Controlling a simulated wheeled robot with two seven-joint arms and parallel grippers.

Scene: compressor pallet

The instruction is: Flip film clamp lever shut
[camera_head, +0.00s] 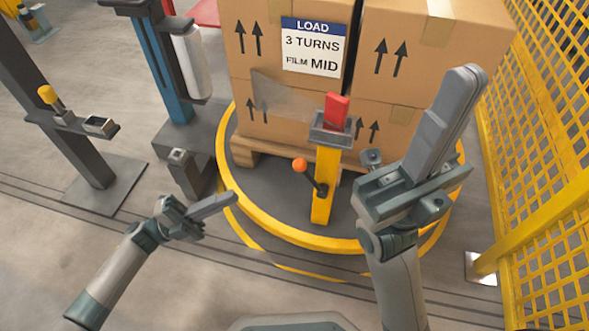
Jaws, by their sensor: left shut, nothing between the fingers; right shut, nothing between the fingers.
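The film clamp stands on a yellow post (325,188) at the front of the turntable, with a grey bracket and a red block (336,108) on top. Its lever (312,180) slants up and left from the post and ends in an orange ball knob (299,165). A translucent piece of film (283,96) runs left from the clamp top across the boxes. My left gripper (233,197) is shut and empty, left of and below the knob, apart from it. My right gripper (472,75) is shut and empty, pointing up, right of the post.
Cardboard boxes (290,20) on a wooden pallet stand on the round yellow-rimmed turntable (290,235). A blue mast (163,60) with a film roll (193,60) stands behind left. A grey stand (70,150) is at far left. Yellow mesh fencing (545,130) closes the right side.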

